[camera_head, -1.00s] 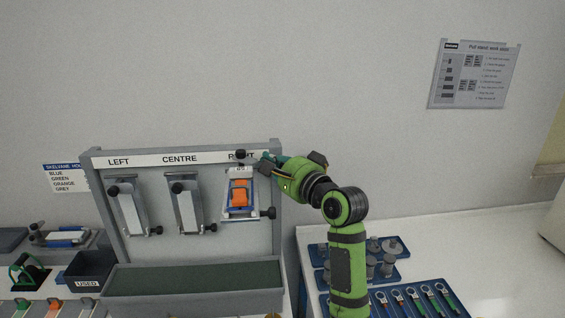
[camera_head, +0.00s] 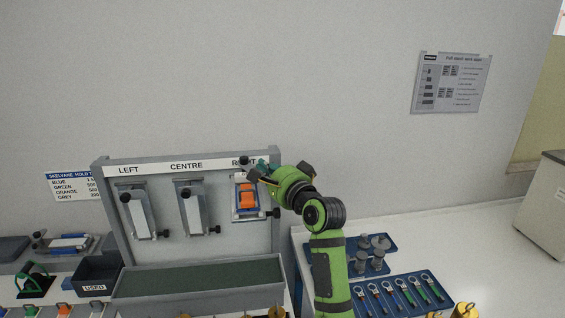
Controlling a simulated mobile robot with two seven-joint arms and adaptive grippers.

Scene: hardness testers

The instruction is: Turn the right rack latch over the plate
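The rack (camera_head: 230,242) is a grey upright board with bays marked LEFT, CENTRE and RIGHT. In the right bay a plate with an orange block (camera_head: 248,198) hangs in a blue and silver holder. The right latch (camera_head: 244,161) shows as a black knob at the top of this bay, partly beside my gripper. My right gripper (camera_head: 259,172), green and black, reaches in from the right with its tips close by the latch. I cannot tell whether it touches the latch or how far its fingers are apart. My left gripper is out of view.
Silver plates hang in the left (camera_head: 139,212) and centre (camera_head: 190,208) bays. A dark trough (camera_head: 200,283) lies below. A black USED bin (camera_head: 97,272) stands at left. Blue trays of weights (camera_head: 370,268) and tools (camera_head: 395,306) lie at right, near my arm.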

